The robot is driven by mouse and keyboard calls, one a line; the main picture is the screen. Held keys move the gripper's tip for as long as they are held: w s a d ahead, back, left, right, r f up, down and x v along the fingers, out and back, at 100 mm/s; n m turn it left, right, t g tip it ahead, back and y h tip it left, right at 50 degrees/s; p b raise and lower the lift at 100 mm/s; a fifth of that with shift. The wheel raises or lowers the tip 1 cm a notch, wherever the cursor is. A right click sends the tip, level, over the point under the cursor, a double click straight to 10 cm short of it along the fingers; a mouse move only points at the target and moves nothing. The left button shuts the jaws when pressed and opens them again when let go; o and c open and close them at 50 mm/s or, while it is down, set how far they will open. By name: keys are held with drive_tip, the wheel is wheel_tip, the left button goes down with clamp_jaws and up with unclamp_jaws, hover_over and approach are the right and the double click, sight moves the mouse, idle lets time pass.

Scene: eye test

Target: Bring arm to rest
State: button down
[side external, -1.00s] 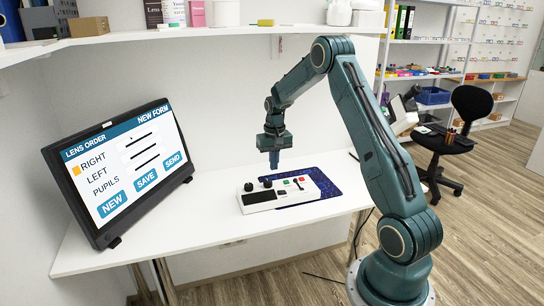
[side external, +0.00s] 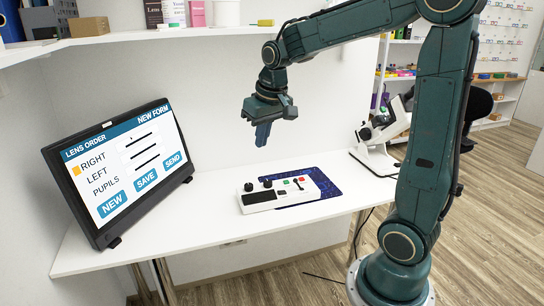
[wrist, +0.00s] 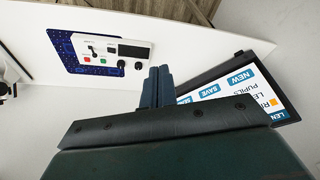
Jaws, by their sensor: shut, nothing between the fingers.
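My gripper (side external: 262,134) hangs in the air above the desk, fingers pointing down, shut and empty. It is above the white control box (side external: 278,194) and apart from it. In the wrist view my gripper's fingers (wrist: 157,84) are together, with the control box (wrist: 119,51) beyond them to the upper left.
A monitor (side external: 118,170) showing a lens order form stands at the desk's left. The control box sits on a dark blue mat (side external: 328,188). A white instrument (side external: 380,140) stands at the desk's right end. A shelf (side external: 180,34) with boxes runs above. The desk (side external: 215,180) between is clear.

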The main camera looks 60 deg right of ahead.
drive_tip(key=s+a+r+n+t, duration=0.1)
drive_tip(key=s+a+n, duration=0.1)
drive_tip(key=s+a, duration=0.4)
drive_tip(key=s+a+n+t+y, duration=0.1)
drive_tip(key=s+a+n, duration=0.1)
drive_tip(key=s+a, duration=0.4)
drive_tip(key=s, duration=0.5)
drive_tip(key=shift+r+t, duration=0.4)
idle(0.4)
